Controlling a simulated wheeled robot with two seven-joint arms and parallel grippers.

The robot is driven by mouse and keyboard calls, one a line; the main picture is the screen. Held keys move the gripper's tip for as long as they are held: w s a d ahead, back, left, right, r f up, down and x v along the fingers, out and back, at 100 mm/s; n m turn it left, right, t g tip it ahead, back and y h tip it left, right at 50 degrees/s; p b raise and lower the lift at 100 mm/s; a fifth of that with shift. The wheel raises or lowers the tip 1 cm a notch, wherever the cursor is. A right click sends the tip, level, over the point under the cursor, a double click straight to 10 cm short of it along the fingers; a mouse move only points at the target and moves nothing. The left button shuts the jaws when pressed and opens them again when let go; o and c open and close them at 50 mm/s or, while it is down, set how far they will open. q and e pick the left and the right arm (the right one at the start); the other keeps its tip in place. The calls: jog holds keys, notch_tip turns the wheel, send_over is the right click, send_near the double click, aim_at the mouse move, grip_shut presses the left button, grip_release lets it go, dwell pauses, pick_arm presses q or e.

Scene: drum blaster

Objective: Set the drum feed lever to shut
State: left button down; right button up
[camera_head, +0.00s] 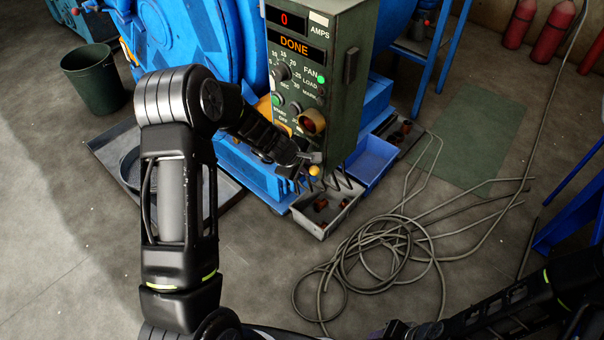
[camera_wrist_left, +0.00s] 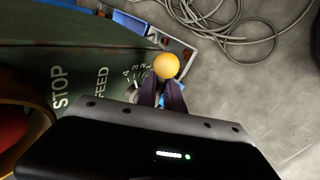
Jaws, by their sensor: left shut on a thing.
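The feed lever shows as a yellow ball knob (camera_head: 314,170) low on the front of the green control box (camera_head: 343,100). The knob also shows in the left wrist view (camera_wrist_left: 167,66), just beyond my fingertips. My left gripper (camera_head: 309,160) is shut on the lever just behind the knob. In the left wrist view, the word FEED and a numbered scale (camera_wrist_left: 136,75) are on the panel left of the fingers. The lever's shaft is mostly hidden by the fingers, and its exact setting cannot be read.
The box's displays (camera_head: 293,47) read 0 AMPS and DONE. A red knob (camera_head: 311,122) sits above my left gripper. A grey tray (camera_head: 323,226) and a blue bin (camera_head: 372,163) stand below. A coiled cable (camera_head: 385,245) lies on the floor.

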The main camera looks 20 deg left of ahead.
pick_arm(q)
jog(key=shift+d+f+y+b, duration=0.15)
jog(key=shift+f+y+b, duration=0.25)
jog(key=shift+f, duration=0.05)
jog(key=f+m+t+y+b, duration=0.1)
jog(key=y+b, duration=0.2)
jog(key=a+f+m+t+y+b, duration=0.1)
jog(key=f+t+y+b, duration=0.1)
jog(key=y+b, duration=0.1)
jog(key=f+m+t+y+b, duration=0.1)
jog(key=m+y+b, duration=0.1)
jog(key=y+b, duration=0.1)
jog(key=shift+w+a+f+t+b, duration=0.15)
jog(key=shift+a+f+t+b, duration=0.1)
jog(key=shift+f+t+b, duration=0.1)
jog(key=shift+r, duration=0.1)
jog(key=c, duration=1.5)
grip_release()
